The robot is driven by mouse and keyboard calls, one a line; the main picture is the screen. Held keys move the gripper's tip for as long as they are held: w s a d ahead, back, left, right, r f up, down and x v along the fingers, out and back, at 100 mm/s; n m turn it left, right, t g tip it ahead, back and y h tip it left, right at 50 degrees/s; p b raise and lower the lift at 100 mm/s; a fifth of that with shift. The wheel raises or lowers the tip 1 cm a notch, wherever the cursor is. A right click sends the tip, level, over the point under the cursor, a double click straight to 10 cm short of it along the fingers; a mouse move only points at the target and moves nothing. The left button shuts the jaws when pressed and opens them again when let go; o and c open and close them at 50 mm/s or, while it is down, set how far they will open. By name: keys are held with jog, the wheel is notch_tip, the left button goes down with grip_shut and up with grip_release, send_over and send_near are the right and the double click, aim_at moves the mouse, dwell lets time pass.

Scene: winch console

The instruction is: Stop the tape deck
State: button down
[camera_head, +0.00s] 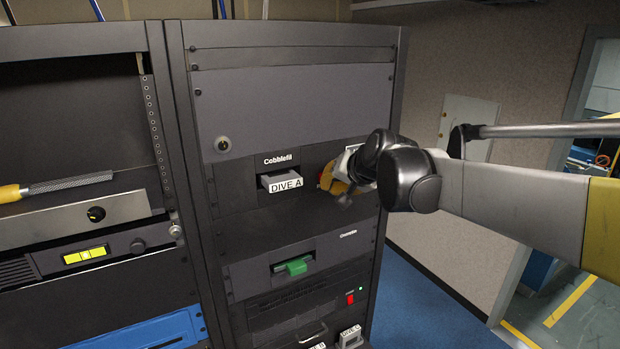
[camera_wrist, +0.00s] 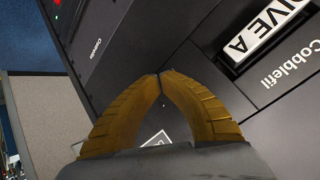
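The tape deck (camera_head: 245,197), marked Cobblefil, is a dark unit in the black rack. A grey tape labelled DIVE A (camera_head: 281,182) sticks out of its slot; the tape label also shows in the wrist view (camera_wrist: 255,38), at upper right. My gripper (camera_head: 330,180), with ochre fingers, is at the deck's right side, right of the tape. In the wrist view my gripper (camera_wrist: 161,76) has its fingertips together, with no object between them. A bit of red shows by the fingers in the head view. My gripper hides the controls there, and I cannot tell whether it touches the panel.
Lower still are a red switch (camera_head: 350,299) and another labelled tape (camera_head: 350,337). A file with a yellow handle (camera_head: 55,187) lies in the left rack. Blue floor is open at right.

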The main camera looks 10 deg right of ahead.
jog(key=s+d, duration=0.2)
jog(key=s, duration=0.3)
jog(key=shift+s+p, duration=0.3)
jog(key=shift+s, duration=0.1)
